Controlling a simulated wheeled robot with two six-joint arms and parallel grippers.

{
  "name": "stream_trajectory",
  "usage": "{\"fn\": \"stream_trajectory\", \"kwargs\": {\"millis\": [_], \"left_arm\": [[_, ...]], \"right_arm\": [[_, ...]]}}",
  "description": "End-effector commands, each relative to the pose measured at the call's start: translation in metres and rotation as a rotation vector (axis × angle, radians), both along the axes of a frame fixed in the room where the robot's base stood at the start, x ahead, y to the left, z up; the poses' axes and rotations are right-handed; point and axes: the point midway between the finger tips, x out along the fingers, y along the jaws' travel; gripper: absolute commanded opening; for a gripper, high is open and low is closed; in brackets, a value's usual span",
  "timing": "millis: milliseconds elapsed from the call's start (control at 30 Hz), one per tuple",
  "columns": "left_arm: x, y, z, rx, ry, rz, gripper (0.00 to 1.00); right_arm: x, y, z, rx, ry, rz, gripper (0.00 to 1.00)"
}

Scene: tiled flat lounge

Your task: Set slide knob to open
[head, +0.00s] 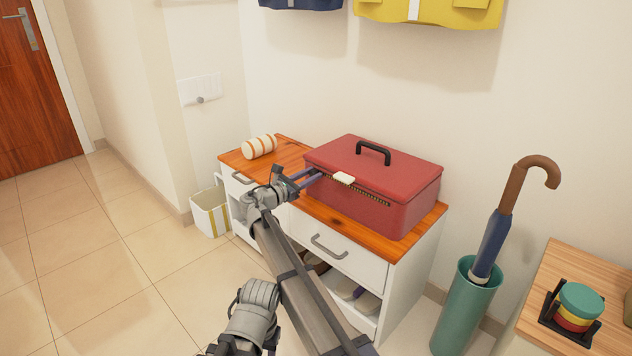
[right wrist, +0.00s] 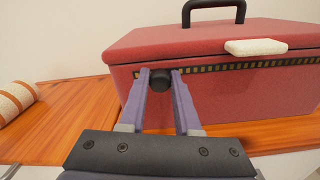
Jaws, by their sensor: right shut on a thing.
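A red box (head: 400,200) with a black top handle (head: 373,152) stands on the wooden top of a white cabinet. A dotted yellow-and-black strip (right wrist: 250,65) runs along its front. The black round slide knob (right wrist: 158,81) sits at the left part of this strip. My right gripper (right wrist: 161,76) is shut on the knob, one purple finger on each side. In the head view, my right gripper (head: 316,175) reaches the box's front left, and I cannot make out the knob there. My left gripper is not in view.
A white block (head: 344,179) is on the box's front edge, right of my gripper. An orange-striped roll (head: 259,147) lies on the cabinet top (head: 285,149) at left. A green stand (head: 465,305) with an umbrella (head: 492,240) is at right. Tiled floor at left is clear.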

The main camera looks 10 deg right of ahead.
Motion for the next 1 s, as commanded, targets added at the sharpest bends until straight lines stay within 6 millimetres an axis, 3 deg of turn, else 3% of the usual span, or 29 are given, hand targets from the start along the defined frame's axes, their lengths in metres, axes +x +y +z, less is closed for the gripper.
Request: {"fn": "stream_trajectory", "kwargs": {"millis": [500, 533, 800, 1000], "left_arm": [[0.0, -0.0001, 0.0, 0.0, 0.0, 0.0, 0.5], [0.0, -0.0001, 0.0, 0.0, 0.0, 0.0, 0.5], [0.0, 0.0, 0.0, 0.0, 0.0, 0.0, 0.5], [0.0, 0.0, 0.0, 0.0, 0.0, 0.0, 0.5]], "right_arm": [[0.0059, 0.0023, 0.0, 0.0, 0.0, 0.0, 0.0], [0.0059, 0.0023, 0.0, 0.0, 0.0, 0.0, 0.33], [0.0058, 0.0024, 0.0, 0.0, 0.0, 0.0, 0.62], [0.0058, 0.0024, 0.0, 0.0, 0.0, 0.0, 0.62]]}}
